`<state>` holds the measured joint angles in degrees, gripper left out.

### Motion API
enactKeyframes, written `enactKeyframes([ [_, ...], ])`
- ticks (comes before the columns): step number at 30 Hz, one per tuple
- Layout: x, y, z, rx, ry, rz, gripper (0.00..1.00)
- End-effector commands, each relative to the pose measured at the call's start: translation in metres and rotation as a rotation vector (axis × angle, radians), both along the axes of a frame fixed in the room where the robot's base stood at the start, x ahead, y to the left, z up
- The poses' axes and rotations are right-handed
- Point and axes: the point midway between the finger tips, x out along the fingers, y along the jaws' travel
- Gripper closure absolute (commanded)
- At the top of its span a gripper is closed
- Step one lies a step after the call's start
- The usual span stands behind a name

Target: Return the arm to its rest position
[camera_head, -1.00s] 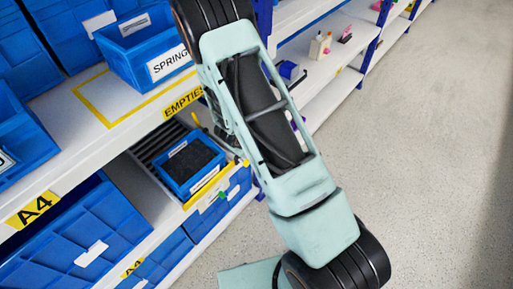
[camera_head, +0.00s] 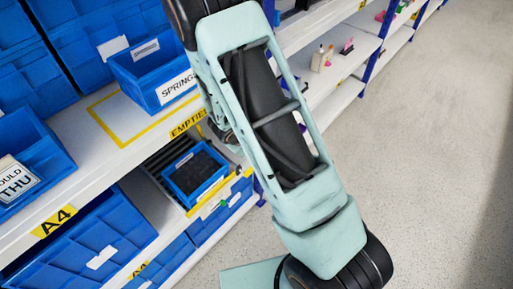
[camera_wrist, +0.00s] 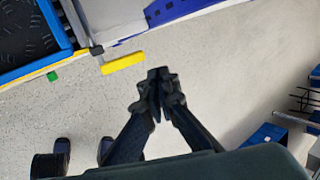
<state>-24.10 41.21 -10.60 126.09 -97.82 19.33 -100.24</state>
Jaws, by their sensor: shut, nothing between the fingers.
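My gripper (camera_wrist: 157,92) shows in the wrist view with its two dark fingers together and nothing between them. It hangs over bare floor, apart from the shelf. A yellow bar (camera_wrist: 123,63) on a grey bracket lies up and left of the fingertips in that view, not touching them. In the head view my pale green arm crosses the middle of the picture, and the gripper itself is hidden there. No rotary switch can be made out clearly.
A shelf rack with blue bins stands at left, including the SPRING bin (camera_head: 155,75). A blue tray with a dark inside (camera_head: 195,172) sits on the lower level; its corner shows in the wrist view (camera_wrist: 58,22). Open floor (camera_head: 440,150) lies to the right.

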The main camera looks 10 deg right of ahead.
Motion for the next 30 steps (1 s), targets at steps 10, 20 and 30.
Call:
enactKeyframes([
  [10,-0.003,0.001,0.013,0.0,0.001,0.0,1.0],
  [20,-0.003,0.001,0.013,0.0,0.001,0.0,1.0],
  [30,0.03,-0.061,0.016,0.007,-0.073,-0.143,1.0],
])
